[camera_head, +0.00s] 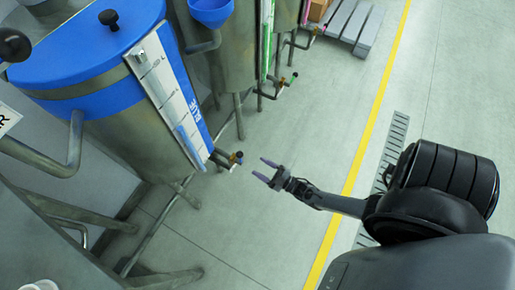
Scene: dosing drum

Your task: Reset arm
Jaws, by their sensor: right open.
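My right gripper (266,171) is open and empty, with its two fingers apart and pointing left. It is over the grey floor, just right of the small tap (236,157) at the foot of the blue-lidded drum (105,85), with a visible gap between them. My right arm reaches in from the lower right. The drum has a black knob on its lid and a white panel with a blue strip on its front. My left gripper does not show.
A grey pallet (352,25) with a box lies at the back. A yellow line (372,130) and a drain grate (391,142) cross the open floor.

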